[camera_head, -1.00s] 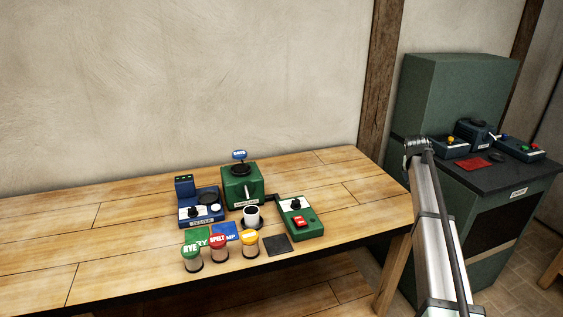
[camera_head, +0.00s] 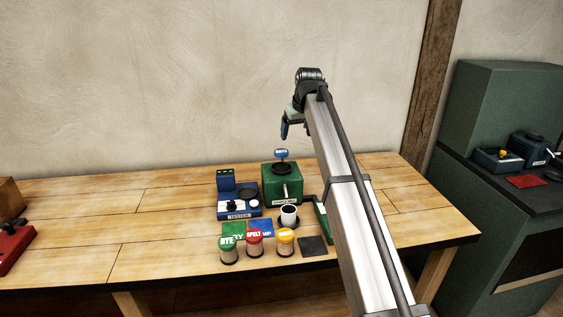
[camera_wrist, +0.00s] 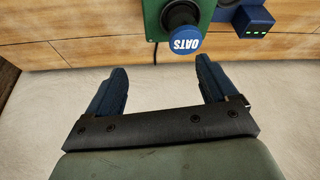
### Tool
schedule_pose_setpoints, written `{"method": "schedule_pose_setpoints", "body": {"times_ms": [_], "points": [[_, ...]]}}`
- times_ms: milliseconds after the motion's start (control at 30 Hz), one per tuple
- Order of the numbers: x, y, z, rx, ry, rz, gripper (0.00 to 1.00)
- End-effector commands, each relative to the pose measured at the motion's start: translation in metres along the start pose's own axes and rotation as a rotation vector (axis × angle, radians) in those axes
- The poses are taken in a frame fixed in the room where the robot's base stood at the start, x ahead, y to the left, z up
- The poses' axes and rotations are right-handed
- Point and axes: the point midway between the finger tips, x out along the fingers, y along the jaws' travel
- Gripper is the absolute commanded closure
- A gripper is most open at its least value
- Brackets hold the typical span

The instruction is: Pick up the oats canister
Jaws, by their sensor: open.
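The oats canister shows its blue, OATS-marked lid (camera_head: 281,154) above the green machine (camera_head: 283,184) on the wooden table. In the wrist view the blue OATS lid (camera_wrist: 186,40) is at the top, upside down, against the green machine (camera_wrist: 158,20). The canister's body is mostly hidden there. My gripper (camera_head: 285,133) is above the canister in the head view, beside the wall. In the wrist view my gripper's two dark blue fingers (camera_wrist: 161,64) are spread and empty, apart from the lid.
Rye (camera_head: 229,250), spelt (camera_head: 254,243) and yellow-lidded (camera_head: 286,243) canisters stand at the table's front. My arm partly hides a green device (camera_head: 321,217).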

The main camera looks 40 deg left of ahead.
Motion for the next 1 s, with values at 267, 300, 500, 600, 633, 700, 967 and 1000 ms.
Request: {"method": "schedule_pose_setpoints", "body": {"times_ms": [267,300,500,600,633,700,967,1000], "points": [[-0.002,-0.031,-0.006,-0.044,-0.005,-0.032,0.14],[0.001,-0.031,-0.006,-0.044,-0.005,-0.032,0.14],[0.029,-0.032,-0.006,-0.043,-0.006,-0.032,0.14],[0.046,-0.032,-0.006,-0.043,-0.005,-0.031,0.14],[0.052,-0.033,-0.005,-0.043,-0.005,-0.032,0.14],[0.063,-0.033,-0.006,-0.043,-0.005,-0.031,0.14],[0.081,-0.034,-0.005,-0.042,-0.004,-0.031,0.14],[0.083,-0.034,-0.004,-0.042,-0.004,-0.031,0.14]]}}
